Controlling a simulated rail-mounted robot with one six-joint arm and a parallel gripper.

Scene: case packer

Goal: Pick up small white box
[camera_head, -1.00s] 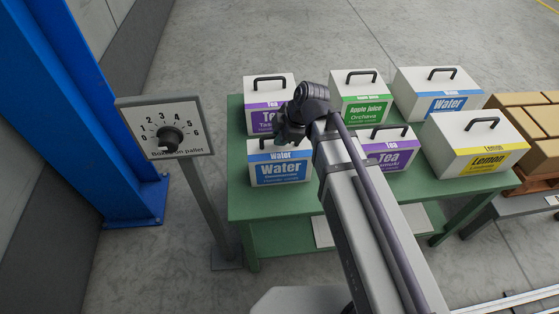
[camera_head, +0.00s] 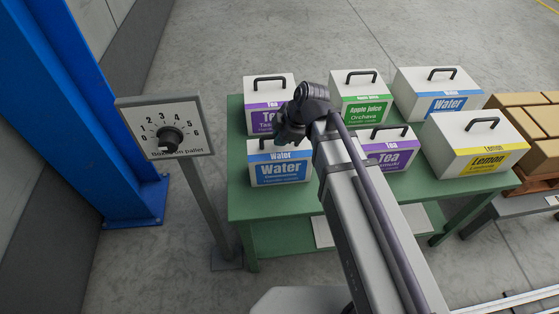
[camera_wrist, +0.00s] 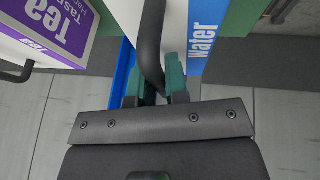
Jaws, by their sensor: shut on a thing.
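The small white box with a blue "Water" label (camera_head: 280,170) stands upright at the front left of the green table. It has a black handle on top, which shows in the wrist view as a dark bar (camera_wrist: 151,42). My gripper (camera_wrist: 157,82) is shut on this handle, with one green finger on each side of it. In the head view my gripper (camera_head: 287,138) is over the box's top and hides part of the handle. The box's white top and blue label (camera_wrist: 201,42) are beside the fingers in the wrist view.
A dial sign (camera_head: 165,125) stands at left.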

